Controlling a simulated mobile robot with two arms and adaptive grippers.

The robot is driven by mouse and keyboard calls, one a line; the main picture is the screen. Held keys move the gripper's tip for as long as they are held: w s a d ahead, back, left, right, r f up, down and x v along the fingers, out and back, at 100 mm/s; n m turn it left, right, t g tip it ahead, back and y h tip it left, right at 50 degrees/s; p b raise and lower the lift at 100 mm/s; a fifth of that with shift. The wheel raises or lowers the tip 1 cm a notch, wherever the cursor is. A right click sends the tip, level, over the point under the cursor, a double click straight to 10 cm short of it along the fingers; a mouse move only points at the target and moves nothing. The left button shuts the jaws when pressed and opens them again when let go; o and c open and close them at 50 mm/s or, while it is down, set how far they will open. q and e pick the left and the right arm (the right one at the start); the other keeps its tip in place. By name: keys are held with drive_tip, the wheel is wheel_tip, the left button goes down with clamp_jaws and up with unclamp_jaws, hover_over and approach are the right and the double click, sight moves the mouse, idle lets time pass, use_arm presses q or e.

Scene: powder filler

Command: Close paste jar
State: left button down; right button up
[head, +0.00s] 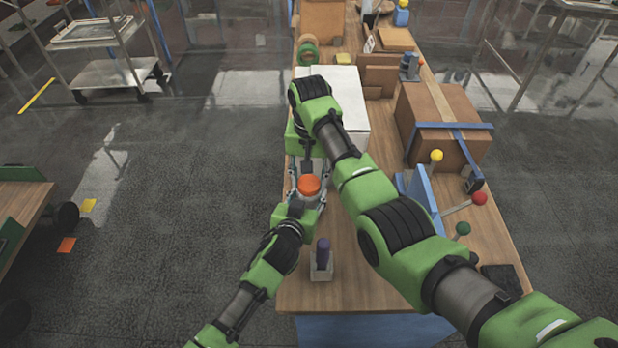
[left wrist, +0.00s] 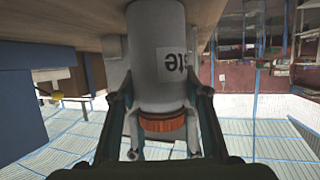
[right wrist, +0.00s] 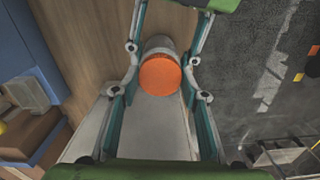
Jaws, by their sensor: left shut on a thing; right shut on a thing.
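The paste jar (left wrist: 158,55) is a grey-white cylinder with a paper label. It appears upside down in the left wrist view, and its orange lid (left wrist: 163,122) sits on its end. In the head view the orange lid (head: 309,185) faces up near the table's left edge. My left gripper (head: 305,200) is shut on the jar, with its fingers on either side of the body. My right gripper (head: 308,172) reaches in from the far side and is shut on the lid; the right wrist view shows the lid (right wrist: 160,76) between its fingers. Exact finger contact is partly hidden.
A small clear holder with a purple-topped item (head: 322,258) stands on the table just in front. A white box (head: 345,95) stands behind my grippers. A cardboard box (head: 440,120) and a blue stand with coloured knobs (head: 420,195) are on the right. The front table corner is clear.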

drive_tip(key=shift+m, duration=0.4)
drive_tip(key=o, duration=1.2)
drive_tip(key=shift+r, duration=2.3)
